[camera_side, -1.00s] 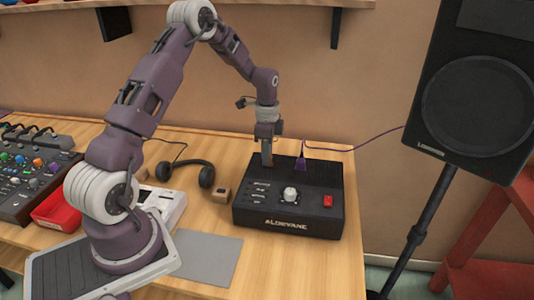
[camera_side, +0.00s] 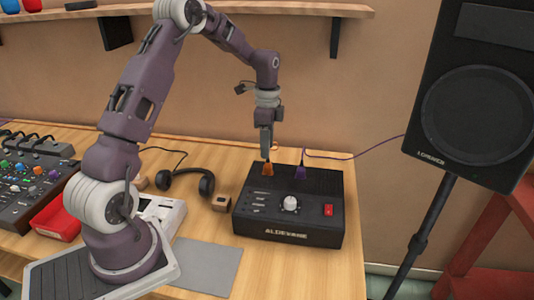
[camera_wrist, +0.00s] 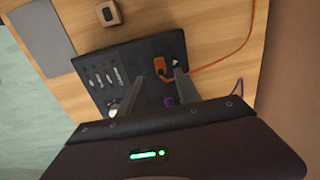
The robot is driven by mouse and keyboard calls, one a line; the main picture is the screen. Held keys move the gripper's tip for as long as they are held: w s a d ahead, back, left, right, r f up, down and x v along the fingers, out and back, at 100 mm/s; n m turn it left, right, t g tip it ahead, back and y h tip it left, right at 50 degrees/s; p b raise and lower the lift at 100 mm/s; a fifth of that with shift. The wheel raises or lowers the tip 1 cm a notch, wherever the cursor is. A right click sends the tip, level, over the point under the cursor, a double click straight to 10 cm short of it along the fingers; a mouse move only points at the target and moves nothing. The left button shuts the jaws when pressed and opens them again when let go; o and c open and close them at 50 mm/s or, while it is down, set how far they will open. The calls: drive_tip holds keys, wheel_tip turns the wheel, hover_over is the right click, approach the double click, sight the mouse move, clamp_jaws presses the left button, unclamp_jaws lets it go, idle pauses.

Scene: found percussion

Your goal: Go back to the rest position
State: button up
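My gripper (camera_side: 266,155) hangs just above the back left part of the black ALDEVANE box (camera_side: 290,236). In the wrist view its two fingers (camera_wrist: 161,77) stand apart with nothing held between them. An orange plug (camera_side: 267,169) stands upright at the back of the box, just below the fingertips. It also shows in the wrist view (camera_wrist: 160,65), with an orange cable (camera_wrist: 222,58) running off it. A purple plug (camera_side: 301,172) stands to its right. The box also has a white knob (camera_side: 290,204) and a red switch (camera_side: 328,210).
Headphones (camera_side: 188,183) and a small wooden block (camera_side: 221,202) lie left of the box. A grey mat (camera_side: 208,266), a red tray (camera_side: 56,217) and a mixer (camera_side: 30,190) are further left. A speaker (camera_side: 470,115) stands at right. A shelf (camera_side: 270,9) runs above.

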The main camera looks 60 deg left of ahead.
drive_tip(key=s+d+r+n+t+y, duration=0.1)
drive_tip(key=s+d+r+n, duration=0.1)
drive_tip(key=s+d+r, duration=0.35)
drive_tip(key=s+d+r+n+t, duration=0.1)
drive_tip(key=s+d+r, duration=0.2)
drive_tip(key=d+r, duration=0.45)
drive_tip(key=s+d+r+n+t, duration=0.1)
drive_tip(key=s+d+r+n, duration=0.1)
drive_tip(key=s, duration=0.7)
drive_tip(key=s+d+r+n+t+h, duration=0.1)
drive_tip(key=s+d+n, duration=0.3)
drive_tip(key=s, duration=0.5)
drive_tip(key=shift+s+d+r+t, duration=0.4)
drive_tip(key=shift+d+t, duration=0.4)
drive_tip(key=shift+d, duration=0.3)
